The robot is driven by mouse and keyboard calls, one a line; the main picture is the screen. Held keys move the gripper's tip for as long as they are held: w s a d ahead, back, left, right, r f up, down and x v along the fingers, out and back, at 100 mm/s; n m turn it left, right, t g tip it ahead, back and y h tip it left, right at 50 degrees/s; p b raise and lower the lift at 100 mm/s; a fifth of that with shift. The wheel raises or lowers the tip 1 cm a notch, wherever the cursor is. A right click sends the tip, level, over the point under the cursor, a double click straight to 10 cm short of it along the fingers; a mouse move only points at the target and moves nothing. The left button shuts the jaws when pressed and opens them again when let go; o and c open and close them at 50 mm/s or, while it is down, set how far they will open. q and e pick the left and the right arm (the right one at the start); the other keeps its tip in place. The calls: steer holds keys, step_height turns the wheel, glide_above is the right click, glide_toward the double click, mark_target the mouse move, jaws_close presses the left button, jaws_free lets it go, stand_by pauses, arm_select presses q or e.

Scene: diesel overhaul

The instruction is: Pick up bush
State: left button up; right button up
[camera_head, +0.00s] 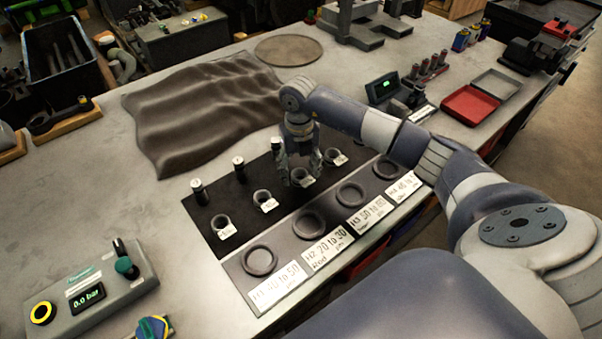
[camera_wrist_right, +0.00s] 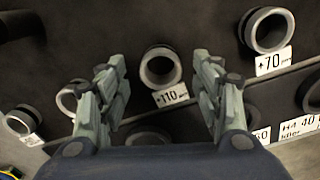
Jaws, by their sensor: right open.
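Several dark ring-shaped bushes stand in a row on a black mat (camera_head: 240,212), each with a small white label. The bush (camera_head: 299,177) under my right gripper (camera_head: 301,160) also shows in the right wrist view (camera_wrist_right: 160,68), with a label reading +110. My right gripper is open and points down, its fingers on either side of this bush in the wrist view. The fingers partly hide the bush in the head view; I cannot tell whether they touch it. Other bushes are at left (camera_head: 221,223), beside it (camera_head: 262,197) and at right (camera_head: 335,157). My left gripper is out of view.
A front strip holds larger rings (camera_head: 260,261) with labels H1 to H4. Dark pins (camera_head: 198,191) stand behind the bushes. A gauge box (camera_head: 95,290) is at front left, a crumpled dark cloth (camera_head: 200,110) behind, and a red tray (camera_head: 470,104) at right.

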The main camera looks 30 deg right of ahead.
steer(key=shift+f, duration=0.85)
steer(key=c, duration=1.2)
steer(key=shift+r, duration=0.15)
